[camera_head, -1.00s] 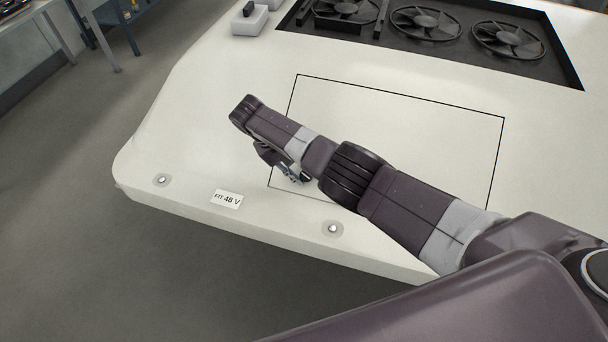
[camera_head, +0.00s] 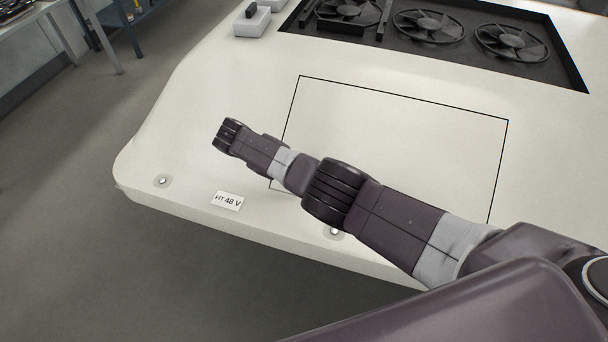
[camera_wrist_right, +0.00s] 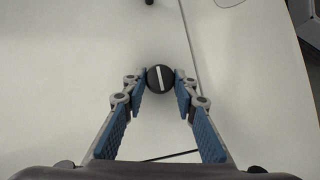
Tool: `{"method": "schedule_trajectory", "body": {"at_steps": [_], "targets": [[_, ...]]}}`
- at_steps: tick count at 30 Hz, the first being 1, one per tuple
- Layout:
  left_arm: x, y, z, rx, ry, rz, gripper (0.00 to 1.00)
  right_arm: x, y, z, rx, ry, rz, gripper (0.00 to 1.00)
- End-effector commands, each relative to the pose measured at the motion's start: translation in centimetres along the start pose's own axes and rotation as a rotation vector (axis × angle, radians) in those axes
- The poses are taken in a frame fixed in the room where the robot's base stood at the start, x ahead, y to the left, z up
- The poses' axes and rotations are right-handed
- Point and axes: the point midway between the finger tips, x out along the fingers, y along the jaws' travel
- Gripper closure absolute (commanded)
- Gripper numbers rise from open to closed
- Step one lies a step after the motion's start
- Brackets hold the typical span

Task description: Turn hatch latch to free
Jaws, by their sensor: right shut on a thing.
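The hatch latch (camera_wrist_right: 160,78) is a round black knob with a white line across its face. The line stands nearly upright, tilted slightly, in the right wrist view. My right gripper (camera_wrist_right: 160,85) has its two blue-padded fingers on either side of the knob, shut on it at the fingertips. The hatch panel (camera_head: 430,130) is a cream rectangle outlined by a thin dark seam in the head view. My right arm lies across its lower left part and hides the latch and the fingertips there. My left gripper is not in view.
A fan bay (camera_head: 430,27) with several black fans is recessed behind the hatch. A "FIT 48 V" label (camera_head: 227,201) and a round fastener (camera_head: 162,181) sit near the front edge. A white box (camera_head: 252,22) stands at the back left. The cream surface around the hatch is mostly clear.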

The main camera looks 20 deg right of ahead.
Motion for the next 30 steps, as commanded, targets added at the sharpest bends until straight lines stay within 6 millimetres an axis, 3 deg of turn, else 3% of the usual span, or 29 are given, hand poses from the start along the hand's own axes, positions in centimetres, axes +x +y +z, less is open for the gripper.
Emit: {"method": "schedule_trajectory", "body": {"at_steps": [7, 8, 12, 23, 30], "targets": [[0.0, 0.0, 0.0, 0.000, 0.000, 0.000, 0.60, -0.1, 0.0, -0.1, -0.001, 0.005, 0.001, 0.98], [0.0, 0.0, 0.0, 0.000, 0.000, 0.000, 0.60, -0.1, 0.0, -0.1, -0.001, 0.005, 0.001, 0.70], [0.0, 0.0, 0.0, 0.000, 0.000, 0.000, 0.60, -0.1, 0.0, -0.1, 0.000, 0.003, 0.000, 0.56], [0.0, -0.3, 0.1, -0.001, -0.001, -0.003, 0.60, -0.7, 0.0, -0.1, 0.000, 0.002, -0.001, 0.56], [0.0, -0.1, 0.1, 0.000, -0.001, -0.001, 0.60, -5.1, 0.0, -0.2, 0.000, 0.007, 0.000, 0.56]]}}
